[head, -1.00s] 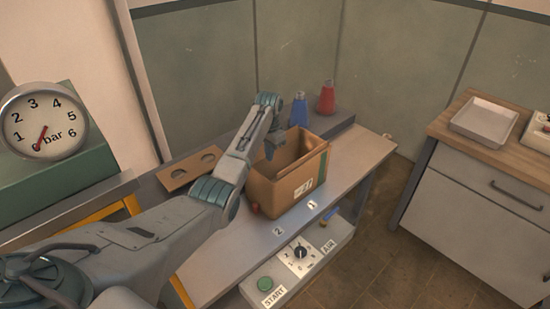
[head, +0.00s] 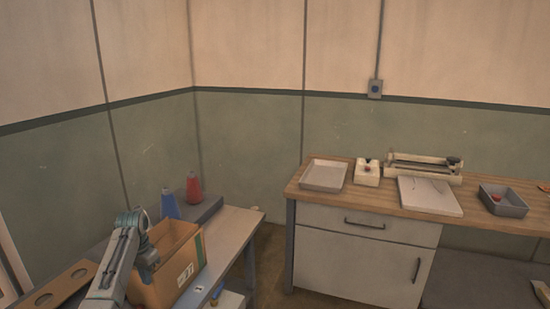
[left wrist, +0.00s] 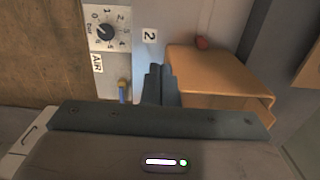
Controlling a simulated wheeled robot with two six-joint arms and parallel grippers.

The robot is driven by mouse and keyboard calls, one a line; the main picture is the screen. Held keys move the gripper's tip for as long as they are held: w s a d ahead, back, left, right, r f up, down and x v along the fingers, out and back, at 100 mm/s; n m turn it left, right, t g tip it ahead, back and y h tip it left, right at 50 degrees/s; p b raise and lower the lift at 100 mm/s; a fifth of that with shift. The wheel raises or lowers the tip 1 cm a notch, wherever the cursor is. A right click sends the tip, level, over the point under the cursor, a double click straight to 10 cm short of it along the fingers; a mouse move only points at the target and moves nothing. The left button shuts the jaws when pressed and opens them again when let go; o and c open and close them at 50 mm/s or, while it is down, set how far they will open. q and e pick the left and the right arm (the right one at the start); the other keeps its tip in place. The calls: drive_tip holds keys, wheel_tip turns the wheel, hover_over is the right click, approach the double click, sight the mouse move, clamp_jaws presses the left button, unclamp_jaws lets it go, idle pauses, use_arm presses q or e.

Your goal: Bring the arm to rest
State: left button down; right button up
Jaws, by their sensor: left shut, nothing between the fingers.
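My left arm comes in at the bottom left of the head view. Its gripper (head: 149,264) points down at the left side of the open cardboard box (head: 180,283), and I cannot tell whether it touches the box. In the left wrist view the two fingers (left wrist: 159,84) are together with nothing between them. The box (left wrist: 215,72) shows beside them on the right. My right gripper is not in view.
Blue (head: 170,206) and red (head: 194,188) cones stand behind the box. A wooden-topped cabinet (head: 365,199) stands right, bearing a tray (head: 324,175) and instruments. The wrist view shows a dial (left wrist: 105,32) and a small valve (left wrist: 123,91). Floor is clear between bench and cabinet.

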use_arm(q)
drive_tip(key=s+d+f+n+t+y, duration=0.1)
drive_tip(key=s+d+f, duration=0.2)
drive_tip(key=s+f, duration=0.6)
drive_tip(key=s+d+f+t, duration=0.1)
drive_tip(key=s+d+f, duration=0.4)
drive_tip(key=s, duration=0.9)
drive_tip(key=s+d+r+n+t, duration=0.1)
drive_tip(key=s+d+r, duration=0.1)
drive_tip(key=s, duration=0.6)
drive_tip(key=s+d+r, duration=0.1)
drive_tip(key=s+r, duration=0.2)
drive_tip(key=s, duration=0.6)
drive_tip(key=s+d+r+n+t, duration=0.1)
drive_tip(key=s+d+r, duration=0.1)
drive_tip(key=s, duration=0.6)
drive_tip(key=a+f+g+b, duration=0.2)
drive_tip(key=a+f, duration=0.1)
drive_tip(key=f, duration=2.9)
drive_tip(key=s+a+f+b, duration=0.1)
drive_tip(key=s+f, duration=1.8)
drive_tip(key=f, duration=0.1)
drive_tip(key=shift+a+f+g, duration=0.25)
drive_tip(key=shift+f+g, duration=0.1)
drive_tip(key=shift+g, duration=0.05)
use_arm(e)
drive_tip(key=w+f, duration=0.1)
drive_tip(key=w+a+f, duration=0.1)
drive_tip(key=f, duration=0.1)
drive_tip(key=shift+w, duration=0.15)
